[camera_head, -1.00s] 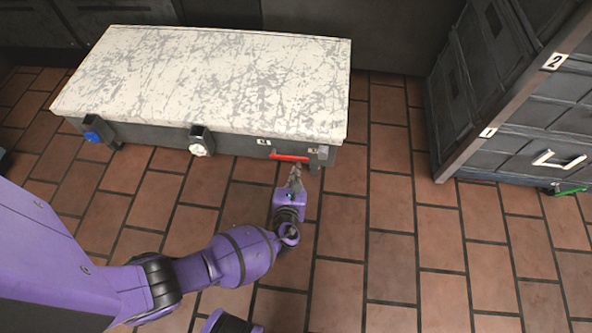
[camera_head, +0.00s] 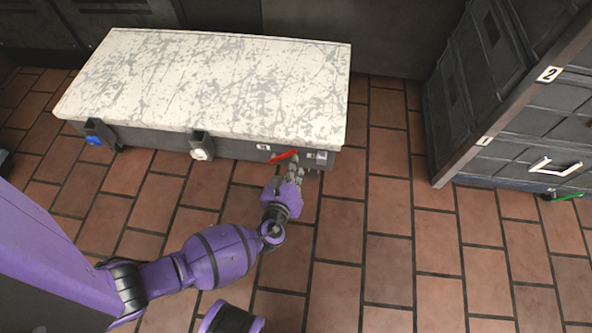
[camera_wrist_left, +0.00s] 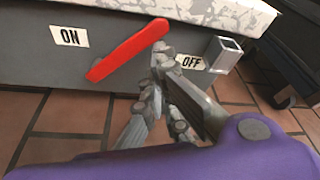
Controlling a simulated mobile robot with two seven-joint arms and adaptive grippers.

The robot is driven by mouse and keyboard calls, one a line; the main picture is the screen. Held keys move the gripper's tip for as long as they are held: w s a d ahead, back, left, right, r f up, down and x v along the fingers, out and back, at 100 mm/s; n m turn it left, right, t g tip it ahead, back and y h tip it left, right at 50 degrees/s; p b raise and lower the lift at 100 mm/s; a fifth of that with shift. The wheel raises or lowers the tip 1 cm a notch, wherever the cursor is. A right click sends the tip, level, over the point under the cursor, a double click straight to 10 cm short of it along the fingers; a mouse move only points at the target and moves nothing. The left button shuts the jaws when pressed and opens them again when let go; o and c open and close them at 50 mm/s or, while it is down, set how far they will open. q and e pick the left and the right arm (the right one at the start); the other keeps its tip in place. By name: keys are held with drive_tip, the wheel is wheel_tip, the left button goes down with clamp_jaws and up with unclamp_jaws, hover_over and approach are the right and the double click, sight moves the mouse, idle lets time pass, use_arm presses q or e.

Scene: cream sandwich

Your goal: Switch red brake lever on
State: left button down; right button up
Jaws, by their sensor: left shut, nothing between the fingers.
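The red brake lever (camera_head: 283,156) is on the front side of the marble-topped block, near its right end. It is tilted, with its right end higher than its left. In the left wrist view the lever (camera_wrist_left: 128,50) slants between an ON label (camera_wrist_left: 70,37) on the left and an OFF label (camera_wrist_left: 191,62) on the right. My left gripper (camera_head: 296,168) is shut and empty, just below and right of the lever. In the left wrist view its fingers (camera_wrist_left: 155,75) are at the lever's lower right side; I cannot tell if they touch. My right gripper is not in view.
The marble top (camera_head: 210,85) overhangs the lever closely. A metal square bracket (camera_wrist_left: 223,53) stands out right of the OFF label. Blue (camera_head: 95,138) and white (camera_head: 201,153) fittings are farther left. A dark cabinet (camera_head: 530,120) stands at the right. The tiled floor between is clear.

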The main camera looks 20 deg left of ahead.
use_arm(q)
drive_tip(key=shift+a+r+p, duration=0.25)
drive_tip(key=shift+r+p, duration=0.15)
drive_tip(key=shift+r, duration=0.2)
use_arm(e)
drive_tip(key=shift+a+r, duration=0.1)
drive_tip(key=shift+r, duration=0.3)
use_arm(q)
drive_tip(key=shift+r, duration=0.1)
